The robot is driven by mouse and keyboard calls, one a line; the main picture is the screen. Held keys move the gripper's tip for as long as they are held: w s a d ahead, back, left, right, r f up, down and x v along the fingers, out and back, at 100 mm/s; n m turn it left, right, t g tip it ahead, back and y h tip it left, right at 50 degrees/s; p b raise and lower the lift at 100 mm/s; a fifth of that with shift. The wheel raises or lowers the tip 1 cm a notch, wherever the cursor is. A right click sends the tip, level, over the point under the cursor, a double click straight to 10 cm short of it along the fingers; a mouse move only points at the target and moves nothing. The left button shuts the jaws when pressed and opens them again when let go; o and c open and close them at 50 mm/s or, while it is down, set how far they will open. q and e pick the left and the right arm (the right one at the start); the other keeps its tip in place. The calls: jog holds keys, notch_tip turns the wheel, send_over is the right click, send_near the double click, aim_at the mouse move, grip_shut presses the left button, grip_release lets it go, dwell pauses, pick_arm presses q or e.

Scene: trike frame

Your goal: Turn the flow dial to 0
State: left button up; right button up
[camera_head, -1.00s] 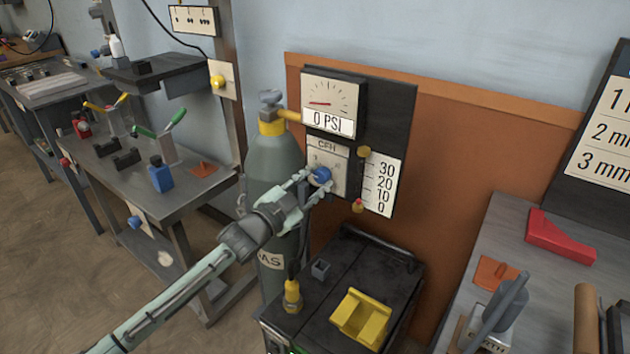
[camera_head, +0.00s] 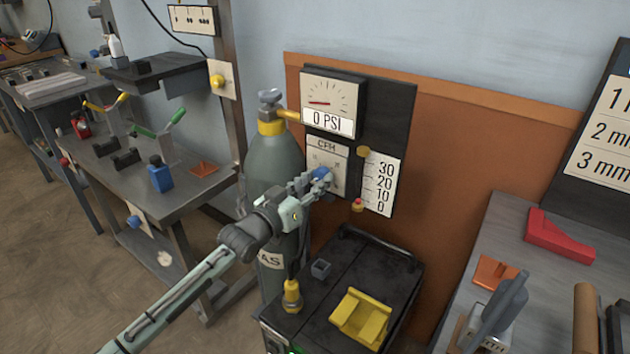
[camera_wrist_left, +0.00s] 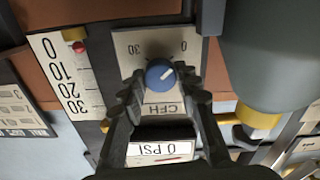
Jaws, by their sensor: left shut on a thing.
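The blue flow dial (camera_head: 320,173) sits on the white CFH plate (camera_head: 322,155) of the wall panel. My left gripper (camera_head: 315,180) is shut on it, with one finger on each side. In the left wrist view, which is upside down, the dial (camera_wrist_left: 160,74) shows between the fingers (camera_wrist_left: 160,82). Its white mark points to the upper right, roughly toward the plate's 0. The flow scale (camera_head: 381,184) beside it runs from 0 to 30, and a red ball (camera_head: 358,205) is near its 0 end. My right gripper is out of view.
A grey gas cylinder (camera_head: 272,165) stands just left of the panel. The pressure gauge (camera_head: 331,104) above reads 0 PSI. Below is a black cart top (camera_head: 335,300) with a yellow holder (camera_head: 361,317). Benches stand left and right.

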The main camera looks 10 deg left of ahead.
pick_arm(q)
jog(key=shift+n, duration=0.4)
jog(key=o, duration=1.2)
jog(key=shift+c, duration=0.2)
jog(key=v, duration=1.2)
jog(key=shift+f, duration=0.1)
